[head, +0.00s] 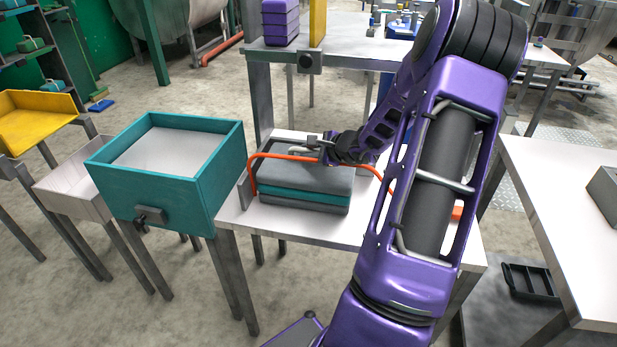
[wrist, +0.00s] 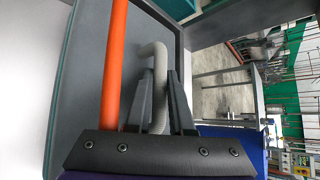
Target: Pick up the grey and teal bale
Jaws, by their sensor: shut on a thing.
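The grey and teal bale (head: 305,185) lies on a white table, grey above and below with a teal band between. In the wrist view its grey top (wrist: 85,90) fills much of the left, with a teal edge. A grey bent handle (wrist: 159,85) stands between the fingers of my gripper (wrist: 160,105). My gripper is shut on this handle. In the head view my gripper (head: 322,148) is at the bale's far upper side, partly hidden by its own wrist. Whether the bale is lifted off the table cannot be told.
An orange bar (head: 285,157) runs over the bale, close beside my fingers in the wrist view (wrist: 115,60). A teal open box (head: 160,185) stands at left. Another white table (head: 560,220) is at right.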

